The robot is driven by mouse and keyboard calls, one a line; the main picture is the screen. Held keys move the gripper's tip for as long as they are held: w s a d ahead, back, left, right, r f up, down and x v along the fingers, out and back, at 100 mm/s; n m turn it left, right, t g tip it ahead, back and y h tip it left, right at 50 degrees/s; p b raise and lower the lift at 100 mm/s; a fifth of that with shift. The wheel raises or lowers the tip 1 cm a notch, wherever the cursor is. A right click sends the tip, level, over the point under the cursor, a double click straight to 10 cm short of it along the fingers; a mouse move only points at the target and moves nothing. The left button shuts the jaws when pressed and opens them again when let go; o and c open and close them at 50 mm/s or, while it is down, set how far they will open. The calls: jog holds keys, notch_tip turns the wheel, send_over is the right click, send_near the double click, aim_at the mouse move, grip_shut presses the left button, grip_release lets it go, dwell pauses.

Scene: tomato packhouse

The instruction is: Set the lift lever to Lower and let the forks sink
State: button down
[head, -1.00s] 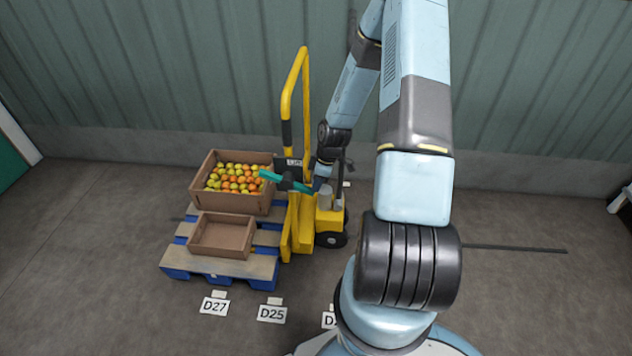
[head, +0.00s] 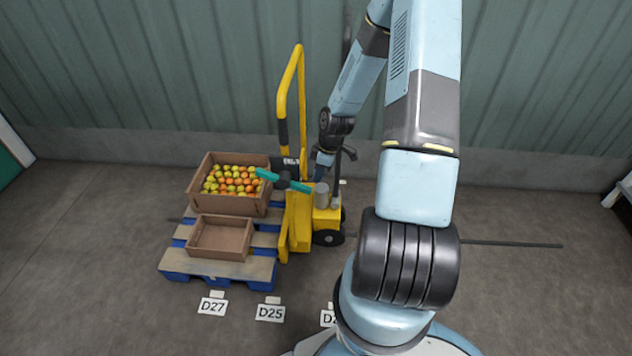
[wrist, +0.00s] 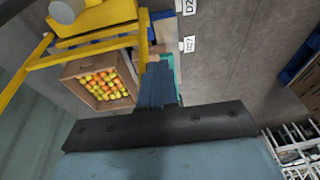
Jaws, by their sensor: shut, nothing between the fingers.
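The yellow stacker (head: 300,225) stands by the wall, its mast beside a blue pallet (head: 262,272). The lift lever (head: 268,176) appears to be the teal bar with a dark hub on the mast, sloping down to the right; part of it shows in the wrist view (wrist: 177,68). A small plate above it is too small to read surely. The forks are hidden under the pallet. My gripper (head: 319,177) is shut and empty, close to the lever's right end; contact cannot be told. Its shut fingers show in the wrist view (wrist: 157,90).
A crate (head: 195,190) of red and yellow tomatoes and an empty brown crate (head: 218,253) stand on the pallet. A dark upright handle (head: 339,172) rises from the stacker beside my gripper. Floor labels D27 (head: 213,307) and D25 (head: 270,313) lie in front. Floor to the left is clear.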

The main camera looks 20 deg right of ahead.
jog(key=s+d+r, duration=0.3)
jog(key=d+r, duration=0.3)
jog(key=d, duration=0.1)
jog(key=shift+s+d, duration=0.25)
jog(key=shift+d, duration=0.05)
dwell(0.5)
jog(key=s+a+r+m+h, duration=0.1)
jog(key=s+a+r+m, duration=0.15)
jog(key=r, duration=0.65)
jog(key=s+a+r+m+t+h, duration=0.1)
jog(key=a+r+m+h, duration=0.15)
jog(key=r, duration=0.55)
jog(key=s+a+r+m+h, duration=0.1)
jog(key=s+a+r, duration=0.15)
jog(key=r, duration=0.65)
jog(key=s+a+r+m+t+y, duration=0.1)
jog(key=s+a+r+m+t, duration=0.1)
jog(key=s+r, duration=0.5)
jog(key=s+a+r+m+t, duration=0.2)
jog(key=s+a+r+m, duration=0.2)
jog(key=s+a+r, duration=0.2)
jog(key=shift+s+a+r+y, duration=0.4)
jog(key=shift+s+r, duration=0.2)
jog(key=shift+s, duration=0.6)
dwell(0.4)
